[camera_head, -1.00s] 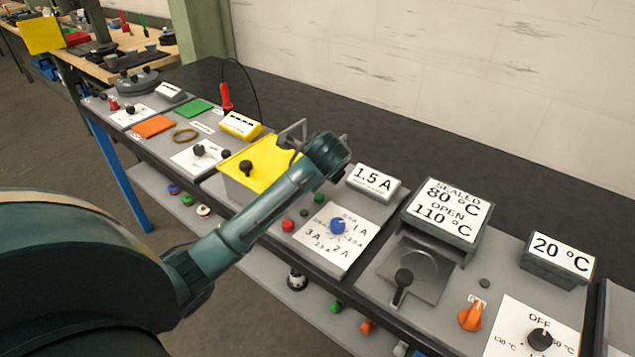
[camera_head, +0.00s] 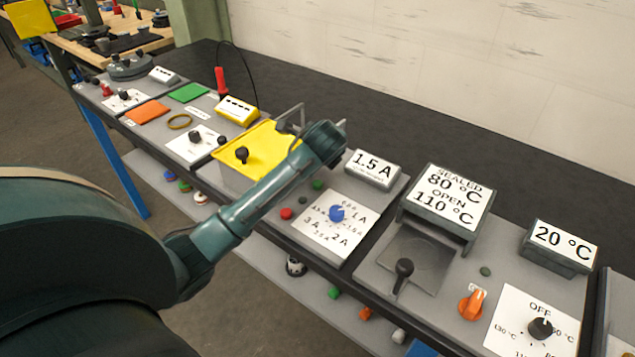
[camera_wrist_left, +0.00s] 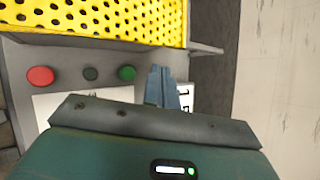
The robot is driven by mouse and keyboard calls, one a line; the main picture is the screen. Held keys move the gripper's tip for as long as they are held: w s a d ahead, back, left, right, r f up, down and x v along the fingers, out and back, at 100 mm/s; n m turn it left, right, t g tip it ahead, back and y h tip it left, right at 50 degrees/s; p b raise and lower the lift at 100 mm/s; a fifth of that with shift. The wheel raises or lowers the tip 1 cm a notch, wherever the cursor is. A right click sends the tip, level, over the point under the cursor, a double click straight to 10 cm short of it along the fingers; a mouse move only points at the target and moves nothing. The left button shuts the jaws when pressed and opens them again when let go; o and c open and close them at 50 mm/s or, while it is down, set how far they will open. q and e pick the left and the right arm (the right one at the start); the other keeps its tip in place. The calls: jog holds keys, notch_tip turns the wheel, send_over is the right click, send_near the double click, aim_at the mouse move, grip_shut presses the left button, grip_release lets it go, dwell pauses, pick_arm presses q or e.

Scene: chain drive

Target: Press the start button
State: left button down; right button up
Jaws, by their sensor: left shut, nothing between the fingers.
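A green button (camera_head: 317,184), a small dark button (camera_head: 303,200) and a red button (camera_head: 287,213) sit in a row on the grey panel with the 1.5 A display. In the left wrist view the green button (camera_wrist_left: 127,73) is just left of my left gripper's fingertips (camera_wrist_left: 160,72); the dark (camera_wrist_left: 90,74) and red (camera_wrist_left: 40,76) buttons are farther left. The gripper is shut and empty. I cannot tell its height above the panel. In the head view my left wrist is above and behind the green button, hiding the fingertips. My right gripper is not in view.
A yellow perforated cover (camera_wrist_left: 95,20) lies beside the buttons, with a grey bracket (camera_wrist_left: 205,48) near its corner. A blue knob (camera_head: 337,213) on a white dial and the 1.5 A display (camera_head: 373,170) are close by. The dark bench top behind (camera_head: 420,140) is clear.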

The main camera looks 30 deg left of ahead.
aim_at(318, 186)
pick_arm(q)
notch_tip(318, 186, down, 6)
jog(key=shift+r+b, duration=0.1)
jog(key=shift+b, duration=0.35)
dwell(1.9)
jog(key=shift+f+p, duration=0.3)
jog(key=shift+f, duration=0.15)
jog(key=shift+f, duration=0.55)
dwell(0.7)
jog(key=shift+r, duration=0.95)
jog(key=shift+r, duration=0.1)
jog(key=shift+r, duration=2.45)
